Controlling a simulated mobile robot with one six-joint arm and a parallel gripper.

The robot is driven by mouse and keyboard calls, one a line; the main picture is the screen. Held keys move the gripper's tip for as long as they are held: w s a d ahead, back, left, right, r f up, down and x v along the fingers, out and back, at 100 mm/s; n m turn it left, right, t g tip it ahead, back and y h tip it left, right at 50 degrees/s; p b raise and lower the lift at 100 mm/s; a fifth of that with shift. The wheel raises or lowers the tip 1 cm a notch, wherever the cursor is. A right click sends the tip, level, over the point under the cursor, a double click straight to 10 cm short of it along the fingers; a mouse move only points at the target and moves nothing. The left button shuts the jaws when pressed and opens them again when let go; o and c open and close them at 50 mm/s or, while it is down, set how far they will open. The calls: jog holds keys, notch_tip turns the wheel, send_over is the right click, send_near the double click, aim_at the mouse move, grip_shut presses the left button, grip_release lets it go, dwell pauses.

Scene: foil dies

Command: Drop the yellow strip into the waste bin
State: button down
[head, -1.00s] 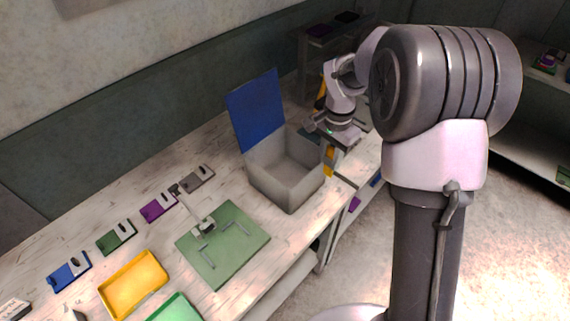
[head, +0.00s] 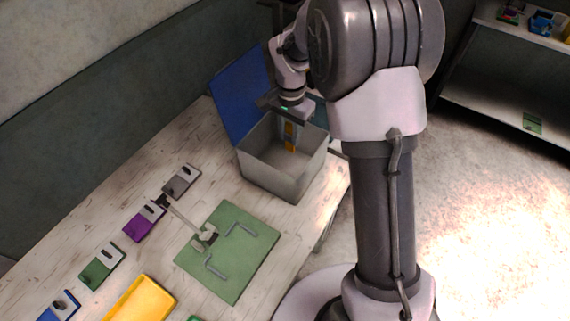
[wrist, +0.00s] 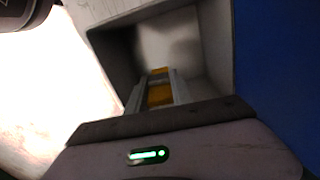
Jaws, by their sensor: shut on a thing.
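The waste bin (head: 270,178) is a grey open box with a blue lid (head: 240,105) standing up behind it, on the table. My gripper (head: 288,135) points down over the bin's opening and is shut on the yellow strip (head: 290,143). The strip hangs upright between the fingers, its lower part inside the bin's outline. In the wrist view the strip (wrist: 160,95) shows between the two fingers, with the bin's grey inner walls (wrist: 170,45) around it. I cannot tell how far the strip is from the bin floor.
A green mat (head: 225,265) with grey brackets and a small device lies in front of the bin. A yellow tray (head: 140,300) is at the front. Purple (head: 144,222), grey (head: 181,181), green and blue blocks line the table's left side. A shelf (head: 500,75) stands at right.

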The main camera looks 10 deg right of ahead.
jog(key=shift+f, duration=0.15)
jog(key=c, duration=1.1)
grip_release()
jog(key=shift+o, duration=0.2)
notch_tip(320, 180, up, 17)
jog(key=p, duration=0.5)
jog(key=shift+r, duration=0.2)
jog(key=s+a+f+n+t+b, duration=0.1)
jog(key=s+b, duration=0.3)
jog(key=s, duration=0.4)
jog(key=s+a+f+n+t+y+b, duration=0.1)
jog(key=s+f+n+t+b, duration=0.1)
jog(key=s, duration=0.7)
jog(key=s+a+f+n+t+y+b, duration=0.1)
jog(key=s+f+n+t+b, duration=0.1)
jog(key=s+f+b, duration=0.3)
jog(key=s+b, duration=0.3)
jog(key=s, duration=0.1)
jog(key=shift+a+t, duration=0.4)
